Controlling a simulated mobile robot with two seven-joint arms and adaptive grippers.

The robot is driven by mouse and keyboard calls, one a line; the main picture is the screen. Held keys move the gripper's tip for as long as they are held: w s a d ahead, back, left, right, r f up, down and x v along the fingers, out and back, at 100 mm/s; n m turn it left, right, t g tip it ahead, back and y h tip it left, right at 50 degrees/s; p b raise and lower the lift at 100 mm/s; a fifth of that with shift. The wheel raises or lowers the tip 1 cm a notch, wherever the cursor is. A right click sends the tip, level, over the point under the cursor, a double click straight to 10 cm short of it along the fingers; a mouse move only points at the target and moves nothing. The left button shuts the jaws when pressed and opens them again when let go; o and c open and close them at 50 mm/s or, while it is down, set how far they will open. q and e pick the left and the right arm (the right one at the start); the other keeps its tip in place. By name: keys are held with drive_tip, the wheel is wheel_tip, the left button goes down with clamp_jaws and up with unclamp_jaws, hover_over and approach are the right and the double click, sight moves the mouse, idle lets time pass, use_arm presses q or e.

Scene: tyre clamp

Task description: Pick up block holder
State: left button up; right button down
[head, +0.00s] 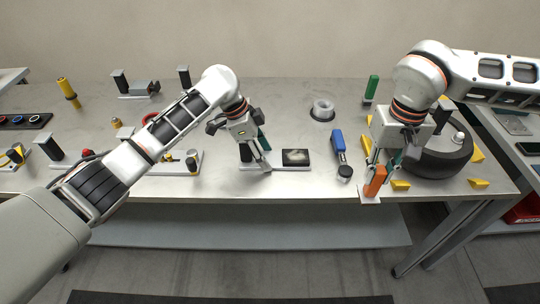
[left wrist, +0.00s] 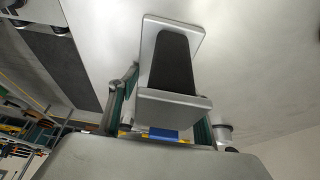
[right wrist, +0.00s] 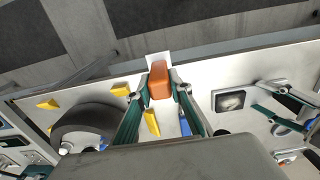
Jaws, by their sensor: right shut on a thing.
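An orange block holder (head: 376,181) on a pale square plate (head: 369,198) is at the table's front edge. My right gripper (head: 382,165) is shut on the orange block; in the right wrist view the block (right wrist: 159,80) sits between the fingertips (right wrist: 162,84). I cannot tell whether the plate touches the table. A black block holder (head: 246,153) stands near the table's front middle.
A tyre (head: 440,155) lies to the right of my right gripper, with yellow wedges (head: 400,185) around it. The back middle of the table is mostly clear.

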use_arm(q)
drive_tip(key=shift+c, duration=1)
drive_tip(key=shift+r, duration=0.1)
wheel_tip(320, 180, up, 10)
drive_tip(key=shift+f, duration=4.35)
drive_tip(key=shift+f, duration=0.4)
drive_tip(key=shift+f, duration=0.35)
